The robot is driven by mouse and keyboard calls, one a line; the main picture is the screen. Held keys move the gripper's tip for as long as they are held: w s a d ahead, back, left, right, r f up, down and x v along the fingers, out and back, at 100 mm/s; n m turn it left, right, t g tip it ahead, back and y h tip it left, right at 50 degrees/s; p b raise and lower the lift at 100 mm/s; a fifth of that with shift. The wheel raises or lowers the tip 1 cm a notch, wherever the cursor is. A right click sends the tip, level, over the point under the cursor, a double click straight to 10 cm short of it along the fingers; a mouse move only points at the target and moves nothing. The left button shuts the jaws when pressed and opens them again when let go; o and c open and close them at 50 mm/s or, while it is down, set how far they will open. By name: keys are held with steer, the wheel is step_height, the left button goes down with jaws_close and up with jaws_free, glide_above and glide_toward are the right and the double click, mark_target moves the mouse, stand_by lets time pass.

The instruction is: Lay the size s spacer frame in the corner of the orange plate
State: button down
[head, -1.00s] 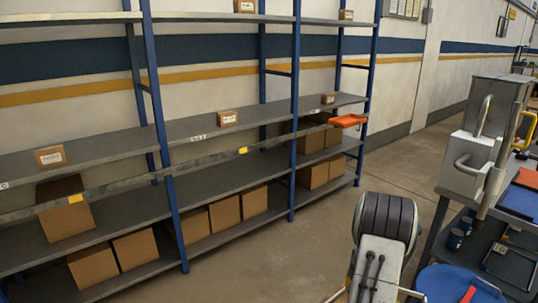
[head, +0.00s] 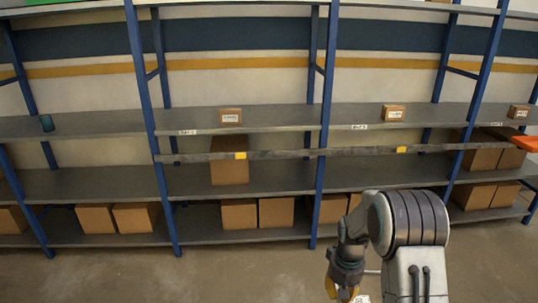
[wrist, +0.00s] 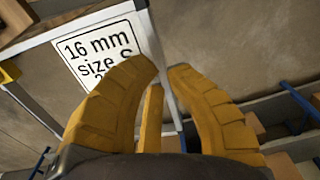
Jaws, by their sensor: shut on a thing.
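My gripper (wrist: 163,72) has its yellow fingers closed around one bar of a thin pale metal frame (wrist: 152,38). The frame carries a white label (wrist: 90,48) reading "16 mm size S", with a lower line partly hidden by a finger. In the head view my gripper (head: 344,287) hangs low near the bottom edge, in front of the shelves. Only a small part of the frame shows there, and the rest is cut off by the picture's edge. I cannot identify the orange plate in the current views.
A long blue-posted shelf rack (head: 240,183) fills the head view, with cardboard boxes (head: 239,214) on its boards. An orange object (head: 525,143) juts out at the far right. The floor before the rack is clear.

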steer(key=shift+a+r+n, duration=0.1)
steer(key=shift+a+n, duration=0.2)
steer(key=shift+a, duration=1.05)
steer(key=shift+d, duration=0.1)
